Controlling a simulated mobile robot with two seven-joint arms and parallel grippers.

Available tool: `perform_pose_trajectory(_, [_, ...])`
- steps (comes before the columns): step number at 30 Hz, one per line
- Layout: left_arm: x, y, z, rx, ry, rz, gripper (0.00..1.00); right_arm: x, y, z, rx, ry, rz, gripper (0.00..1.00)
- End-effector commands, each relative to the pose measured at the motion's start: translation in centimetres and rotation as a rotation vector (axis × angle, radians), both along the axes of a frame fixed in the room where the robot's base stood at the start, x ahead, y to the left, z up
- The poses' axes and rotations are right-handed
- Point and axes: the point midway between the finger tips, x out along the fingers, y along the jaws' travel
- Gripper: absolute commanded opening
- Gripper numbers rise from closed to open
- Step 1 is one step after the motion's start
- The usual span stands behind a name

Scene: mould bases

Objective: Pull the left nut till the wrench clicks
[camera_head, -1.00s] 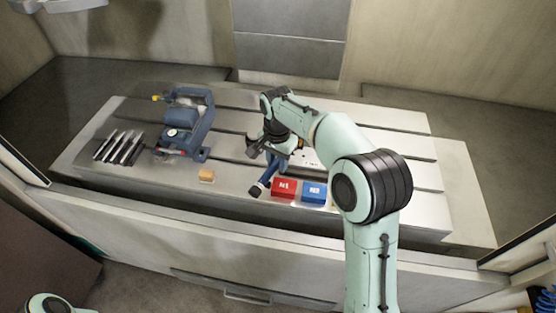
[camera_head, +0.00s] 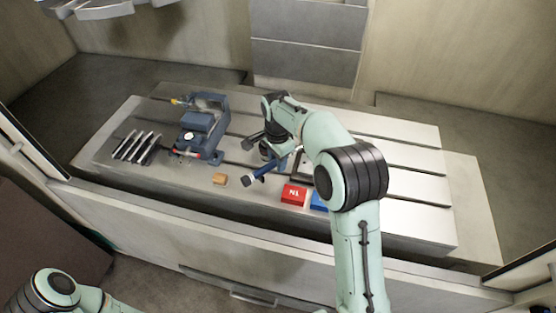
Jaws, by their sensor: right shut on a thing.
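My right gripper (camera_head: 262,146) is over the middle of the slotted table, seen from above and partly hidden by its own arm. It is shut on a blue-handled tool, seemingly the wrench (camera_head: 262,176), whose dark end points left and toward the front edge. The exact grip is hard to see. A light plate (camera_head: 304,168) shows behind my right forearm, mostly covered. The left nut and the wrench's head cannot be made out. My left arm shows only at the bottom left corner; its gripper is out of view.
A red block (camera_head: 293,195) and a partly hidden blue block (camera_head: 319,201) stand near the front edge. A small orange-tan block (camera_head: 220,180) lies left of the wrench end. Further left are a blue clamp-like device (camera_head: 199,127) and several metal rods (camera_head: 137,146). The table's right side is clear.

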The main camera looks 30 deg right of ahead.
Motion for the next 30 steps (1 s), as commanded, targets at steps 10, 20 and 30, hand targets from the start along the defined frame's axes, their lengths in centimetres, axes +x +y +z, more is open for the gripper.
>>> perform_pose_trajectory(10, [0.9, 0.0, 0.7, 0.000, -0.010, -0.001, 0.43, 0.8, 0.1, 0.1, 0.000, -0.001, -0.053, 0.00])
perform_pose_trajectory(20, [1.0, 0.0, 0.7, 0.000, -0.011, 0.000, 0.43, 1.0, 0.2, 0.0, 0.000, -0.001, -0.066, 0.00])
perform_pose_trajectory(30, [1.0, 0.0, 0.7, 0.000, -0.011, 0.000, 0.43, 1.4, 0.2, 0.0, 0.001, -0.001, -0.096, 0.00])
